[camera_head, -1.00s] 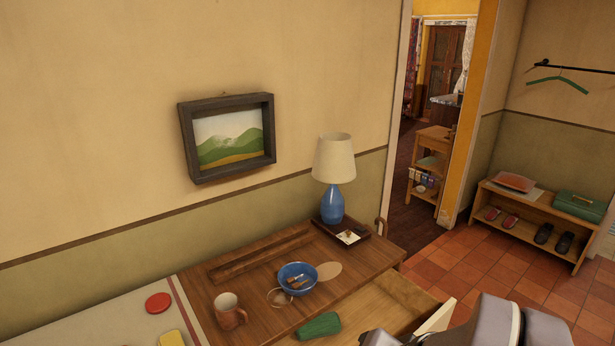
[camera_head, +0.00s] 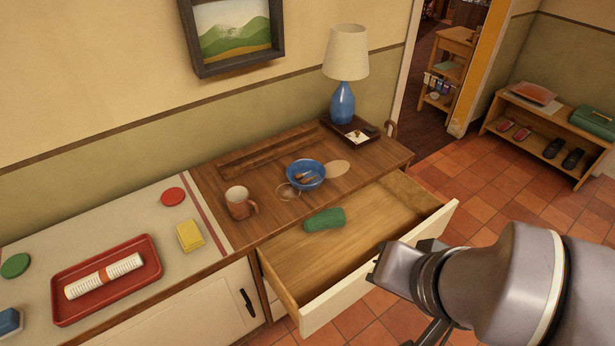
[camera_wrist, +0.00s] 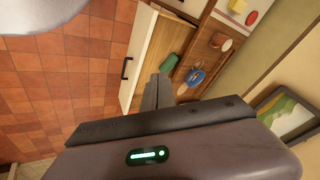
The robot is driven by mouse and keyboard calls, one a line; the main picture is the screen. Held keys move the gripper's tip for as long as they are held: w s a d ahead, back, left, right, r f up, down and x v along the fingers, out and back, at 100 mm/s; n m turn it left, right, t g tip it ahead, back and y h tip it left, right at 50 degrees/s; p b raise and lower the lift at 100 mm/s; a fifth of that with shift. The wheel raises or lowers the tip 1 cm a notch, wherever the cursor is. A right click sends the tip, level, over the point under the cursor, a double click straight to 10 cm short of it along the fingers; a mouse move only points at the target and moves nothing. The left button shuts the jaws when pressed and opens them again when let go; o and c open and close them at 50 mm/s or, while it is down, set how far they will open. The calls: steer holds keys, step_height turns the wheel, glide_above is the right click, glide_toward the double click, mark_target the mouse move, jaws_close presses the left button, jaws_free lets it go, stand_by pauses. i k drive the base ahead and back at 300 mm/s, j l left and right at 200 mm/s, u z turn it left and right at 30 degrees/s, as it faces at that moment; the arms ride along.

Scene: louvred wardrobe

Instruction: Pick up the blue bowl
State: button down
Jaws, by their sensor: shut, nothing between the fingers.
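The blue bowl (camera_head: 307,183) stands upright on the wooden top of the dresser (camera_head: 265,205), with small brown items inside it. It also shows in the wrist view as a small blue shape (camera_wrist: 196,77). My gripper (camera_wrist: 158,82) is shut and empty, with its fingers together in the wrist view. It is apart from the bowl, out in front of the dresser. In the head view my arm comes in from the lower right, and the fingertips are hard to make out.
An open drawer (camera_head: 375,215) juts out below the bowl, with a green object (camera_head: 324,220) at its left. A mug (camera_head: 240,203), a blue lamp (camera_head: 343,105) and a small tray (camera_head: 352,132) stand near the bowl. A red tray (camera_head: 140,282) lies left.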

mark_target(305, 165)
steer(key=i+j+z, duration=0.15)
steer(key=j+z, duration=0.35)
steer(key=i+j+z, duration=0.1)
steer(key=j+z, duration=0.9)
steer(key=k+j+z, duration=0.1)
steer(key=j+z, duration=0.4)
